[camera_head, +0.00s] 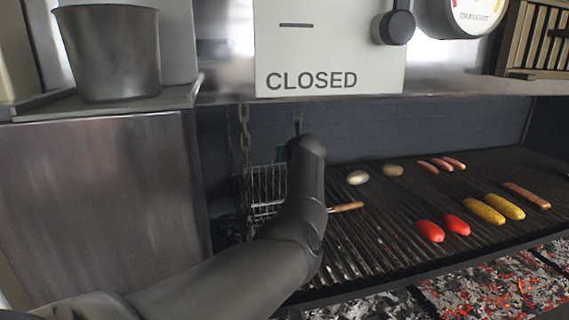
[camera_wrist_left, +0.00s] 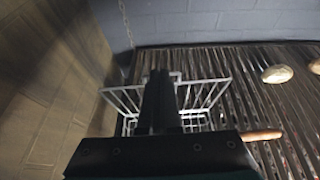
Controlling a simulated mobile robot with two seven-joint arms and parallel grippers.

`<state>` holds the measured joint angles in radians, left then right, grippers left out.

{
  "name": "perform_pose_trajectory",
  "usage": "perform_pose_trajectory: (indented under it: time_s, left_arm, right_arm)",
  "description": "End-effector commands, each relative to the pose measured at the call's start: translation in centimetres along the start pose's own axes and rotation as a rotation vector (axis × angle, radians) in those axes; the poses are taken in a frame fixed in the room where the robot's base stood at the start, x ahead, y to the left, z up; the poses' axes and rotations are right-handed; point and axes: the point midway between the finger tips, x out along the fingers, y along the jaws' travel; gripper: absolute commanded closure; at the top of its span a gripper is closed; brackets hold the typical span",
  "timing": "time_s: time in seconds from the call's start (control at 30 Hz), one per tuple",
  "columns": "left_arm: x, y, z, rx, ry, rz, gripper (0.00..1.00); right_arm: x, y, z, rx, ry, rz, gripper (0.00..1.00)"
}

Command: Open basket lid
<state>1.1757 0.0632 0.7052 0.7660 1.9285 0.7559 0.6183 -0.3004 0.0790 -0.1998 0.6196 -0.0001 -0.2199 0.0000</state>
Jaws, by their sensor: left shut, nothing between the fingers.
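A wire basket (camera_head: 262,185) stands on the left end of the grill, partly hidden behind my left arm. Its wooden handle (camera_head: 347,207) sticks out to the right. In the left wrist view the basket (camera_wrist_left: 212,90) shows on both sides of my left gripper (camera_wrist_left: 159,75), and the handle (camera_wrist_left: 262,135) is at the lower right. My left gripper is shut and empty, with its fingertips near the basket's far rim; I cannot tell whether they touch it. The lid cannot be told apart from the basket. My right gripper is not in view.
The grill grate (camera_head: 375,235) carries two pale round items (camera_head: 357,177), several sausages (camera_head: 442,164), red peppers (camera_head: 430,231) and corn (camera_head: 484,210). A chain (camera_head: 245,135) hangs behind the basket. A CLOSED panel (camera_head: 325,50) is above, and a steel wall (camera_head: 105,190) is at left.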

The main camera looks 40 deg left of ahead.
Motion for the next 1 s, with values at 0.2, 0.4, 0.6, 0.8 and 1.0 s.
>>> perform_pose_trajectory:
  time_s: [0.2, 0.4, 0.6, 0.8, 1.0]
  left_arm:
    - [0.5, 0.0, 0.4, -0.002, -0.001, 0.001, 1.0]
    - [0.7, 0.1, 0.6, -0.001, -0.001, 0.002, 1.0]
    - [0.7, 0.1, 0.6, -0.001, -0.002, 0.002, 1.0]
    - [0.6, 0.1, 0.6, -0.001, -0.002, 0.002, 1.0]
    - [0.3, -0.1, 1.2, -0.002, -0.002, 0.001, 1.0]
  right_arm:
    - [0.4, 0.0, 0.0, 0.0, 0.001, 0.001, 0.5]
    - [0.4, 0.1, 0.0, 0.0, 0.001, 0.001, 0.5]
    - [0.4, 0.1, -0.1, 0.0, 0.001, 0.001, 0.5]
    - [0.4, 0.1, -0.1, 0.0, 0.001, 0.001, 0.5]
    - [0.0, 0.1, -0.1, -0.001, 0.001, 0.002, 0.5]
